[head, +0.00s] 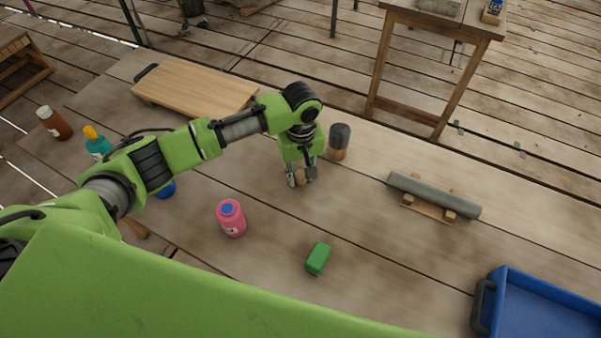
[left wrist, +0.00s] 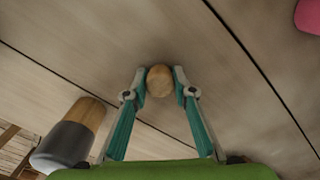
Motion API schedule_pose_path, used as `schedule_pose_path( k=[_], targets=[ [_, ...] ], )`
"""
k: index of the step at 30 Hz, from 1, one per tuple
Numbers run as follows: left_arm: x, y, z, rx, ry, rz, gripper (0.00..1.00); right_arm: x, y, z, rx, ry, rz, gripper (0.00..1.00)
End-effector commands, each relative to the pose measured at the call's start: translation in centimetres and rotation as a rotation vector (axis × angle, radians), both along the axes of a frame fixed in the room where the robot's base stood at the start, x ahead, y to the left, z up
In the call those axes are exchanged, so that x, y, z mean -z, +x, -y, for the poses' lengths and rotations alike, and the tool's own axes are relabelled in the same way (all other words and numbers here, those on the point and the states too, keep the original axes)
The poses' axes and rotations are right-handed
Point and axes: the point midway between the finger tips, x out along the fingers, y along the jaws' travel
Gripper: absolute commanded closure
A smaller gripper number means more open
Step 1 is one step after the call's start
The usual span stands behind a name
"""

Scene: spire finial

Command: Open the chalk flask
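I cannot tell for sure which thing is the chalk flask; no label is readable. My left gripper (head: 301,178) points down near the table's middle. Its fingertips sit on both sides of a small rounded tan piece, seen in the left wrist view (left wrist: 160,80), and appear to touch it. Whether this piece is clear of the table is unclear. An upright cylinder (head: 338,142) with a dark grey top and tan lower part stands just behind and right of the gripper. A pink bottle (head: 231,218) with a blue cap stands to the gripper's front left. My right gripper is not visible.
A green block (head: 318,258) lies in front. A grey rod (head: 432,194) rests on a wooden cradle at right. A blue tray (head: 545,305) is at the lower right. A board (head: 195,88), a teal bottle (head: 97,144) and a brown bottle (head: 55,124) are at left.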

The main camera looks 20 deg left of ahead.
Motion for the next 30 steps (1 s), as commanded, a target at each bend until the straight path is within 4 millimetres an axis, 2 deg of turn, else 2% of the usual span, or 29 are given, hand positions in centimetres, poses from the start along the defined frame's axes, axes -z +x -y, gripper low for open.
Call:
schedule_pose_path(
  k=[11,14,17,24,30],
  targets=[
    [-0.1,0.0,0.0,0.001,0.0,0.0,0.61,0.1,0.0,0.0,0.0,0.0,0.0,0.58],
    [-0.7,0.0,0.0,0.002,0.0,0.001,0.61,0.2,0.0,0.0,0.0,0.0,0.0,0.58],
    [-2.0,0.1,0.1,0.001,-0.003,0.002,0.61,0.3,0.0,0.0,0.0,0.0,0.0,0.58],
    [-7.2,0.1,0.1,0.002,-0.001,0.003,0.61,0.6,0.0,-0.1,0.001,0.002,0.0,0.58],
    [-10.7,0.1,0.1,0.0,-0.002,0.001,0.61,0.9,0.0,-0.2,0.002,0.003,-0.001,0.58]
  ],
)
